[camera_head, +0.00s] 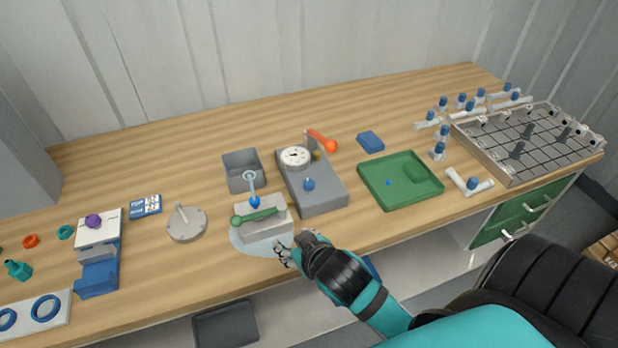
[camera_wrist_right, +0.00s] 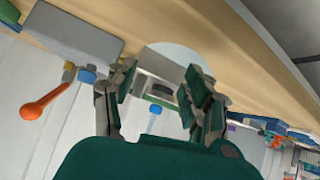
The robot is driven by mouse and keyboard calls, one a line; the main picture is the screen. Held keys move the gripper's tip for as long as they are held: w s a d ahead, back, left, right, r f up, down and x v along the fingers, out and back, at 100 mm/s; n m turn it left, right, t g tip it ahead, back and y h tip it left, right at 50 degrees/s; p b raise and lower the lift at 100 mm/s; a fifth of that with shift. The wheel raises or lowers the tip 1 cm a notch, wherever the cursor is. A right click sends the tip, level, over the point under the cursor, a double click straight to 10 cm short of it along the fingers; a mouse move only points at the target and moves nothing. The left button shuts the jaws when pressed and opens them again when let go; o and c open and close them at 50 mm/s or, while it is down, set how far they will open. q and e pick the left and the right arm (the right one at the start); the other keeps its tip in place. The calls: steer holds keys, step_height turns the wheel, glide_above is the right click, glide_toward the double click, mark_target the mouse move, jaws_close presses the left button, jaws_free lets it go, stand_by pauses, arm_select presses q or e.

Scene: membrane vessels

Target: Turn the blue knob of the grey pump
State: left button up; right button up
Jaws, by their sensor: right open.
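The grey pump (camera_head: 322,197) stands on the bench right of centre in the head view, with a white dial gauge and an orange-ended lever at its back. Its blue knob (camera_head: 309,184) sits on top, near the middle. In the wrist view the pump (camera_wrist_right: 75,32) is at upper left, with the blue knob (camera_wrist_right: 88,75) left of my fingers. My right gripper (camera_head: 284,250) is open and empty near the bench's front edge, in front of and left of the pump, apart from the knob. It also shows in the wrist view (camera_wrist_right: 160,82). My left gripper is out of view.
A light grey block (camera_head: 262,230) with a green handle (camera_head: 258,215) stands just beyond my right gripper, on a pale round mat. A grey bin (camera_head: 240,160) is behind it. A green tray (camera_head: 425,194) lies right of the pump, with some bare bench between.

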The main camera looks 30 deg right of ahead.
steer(key=w+a+r+n+t+y, duration=0.1)
steer(key=w+a+r+t+y, duration=0.15)
steer(key=w+r+t, duration=0.5)
steer(key=w+a+r+n+t+y, duration=0.25)
steer(key=w+r, duration=0.25)
steer(key=r, duration=0.6)
steer(key=a+r+n+g+y, duration=0.2)
steer(key=a+r+n+y, duration=0.7)
steer(key=r+y, duration=0.15)
steer(key=s+a+f+n+g+y, duration=0.2)
steer(key=s+a+n+g+y, duration=0.3)
steer(key=n+g, duration=0.6)
steer(key=m+g+h, duration=0.7)
steer(key=h, duration=1.3)
glide_toward(309, 182)
step_height(309, 182, down, 9)
steer(key=p, duration=0.3)
steer(key=shift+d+f, duration=0.15)
steer(key=shift+d, duration=0.05)
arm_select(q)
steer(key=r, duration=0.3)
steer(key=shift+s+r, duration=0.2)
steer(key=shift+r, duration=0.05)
